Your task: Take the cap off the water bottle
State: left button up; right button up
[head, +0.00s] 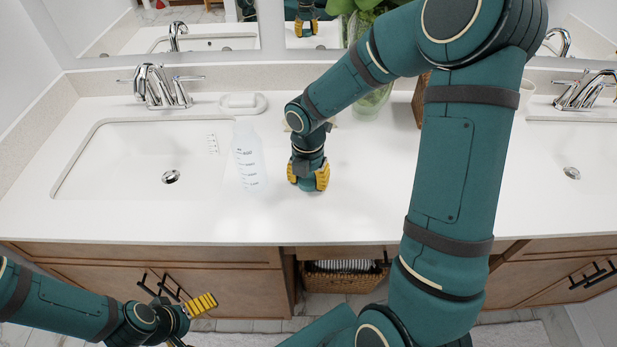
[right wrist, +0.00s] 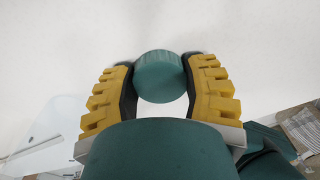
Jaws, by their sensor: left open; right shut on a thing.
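The water bottle (head: 248,163) stands upright on the counter in the head view, translucent white with dark markings and no cap visible on its top. My right gripper (head: 307,182) points down close to the counter, just right of the bottle and apart from it. In the right wrist view a round teal cap (right wrist: 160,77) sits between its yellow fingers, which are shut on it. The cap is hidden behind the gripper in the head view. My left gripper (head: 194,324) is open and empty, low in front of the cabinet.
The white counter (head: 250,222) has free room in front of the bottle. A sink (head: 120,165) is left of the bottle, another sink (head: 575,160) far right. A white soap dish (head: 243,105) lies behind the bottle. A glass vase (head: 372,100) with leaves stands behind my right arm.

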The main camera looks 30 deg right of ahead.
aim_at(308, 177)
jog(key=o, duration=1.3)
jog(key=shift+f, duration=0.1)
notch_tip(308, 177, up, 12)
jog(key=p, duration=0.3)
jog(key=shift+w+r, duration=0.15)
jog(key=shift+r, duration=0.05)
